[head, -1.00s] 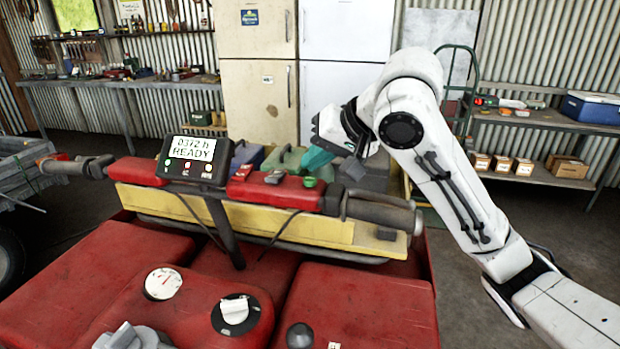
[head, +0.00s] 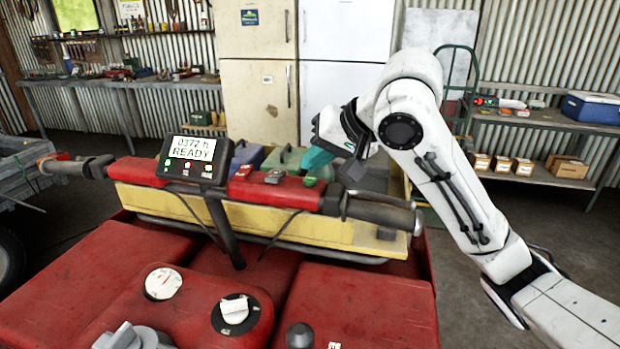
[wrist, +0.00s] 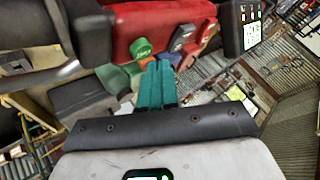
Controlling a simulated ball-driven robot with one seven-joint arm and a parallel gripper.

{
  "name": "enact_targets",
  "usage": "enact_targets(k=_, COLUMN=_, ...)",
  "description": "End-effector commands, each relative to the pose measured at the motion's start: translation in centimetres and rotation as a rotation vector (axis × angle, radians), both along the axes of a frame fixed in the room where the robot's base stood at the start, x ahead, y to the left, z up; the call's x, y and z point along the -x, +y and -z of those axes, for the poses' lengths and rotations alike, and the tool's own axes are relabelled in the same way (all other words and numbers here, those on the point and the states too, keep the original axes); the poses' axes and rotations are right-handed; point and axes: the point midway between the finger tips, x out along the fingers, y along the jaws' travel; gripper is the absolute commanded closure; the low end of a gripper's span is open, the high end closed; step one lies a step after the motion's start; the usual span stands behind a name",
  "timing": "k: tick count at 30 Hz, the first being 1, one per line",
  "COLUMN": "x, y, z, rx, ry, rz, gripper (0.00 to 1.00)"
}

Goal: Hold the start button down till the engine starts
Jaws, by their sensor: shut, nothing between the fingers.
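The green start button (head: 309,182) sits on the right part of the red handlebar cover. It also shows in the wrist view (wrist: 141,47), with pale lettering on it. My gripper (head: 309,168) has teal fingers, shut and empty, just above and behind the button in the head view. In the wrist view the fingertips (wrist: 158,66) lie close below and right of the button; they look slightly apart from it. The display (head: 194,148) reads "0372 h" and "READY".
Other switches (head: 274,176) sit left of the button on the red cover (head: 255,192). The right handgrip (head: 380,212) extends to the right below my gripper. A green container (head: 285,158) stands behind the handlebar. The red tank bodywork (head: 355,300) fills the foreground.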

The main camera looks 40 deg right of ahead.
Motion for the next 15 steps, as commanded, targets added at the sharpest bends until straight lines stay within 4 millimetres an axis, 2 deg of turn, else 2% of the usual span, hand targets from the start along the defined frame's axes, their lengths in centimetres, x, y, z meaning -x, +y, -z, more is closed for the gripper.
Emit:
enact_targets(k=6, x=0.03, y=0.05, z=0.71, rx=-0.001, ry=0.002, rz=0.000, gripper=1.00)
enact_targets(k=15, x=0.02, y=0.02, z=0.71, rx=0.000, ry=0.001, rz=-0.001, gripper=1.00)
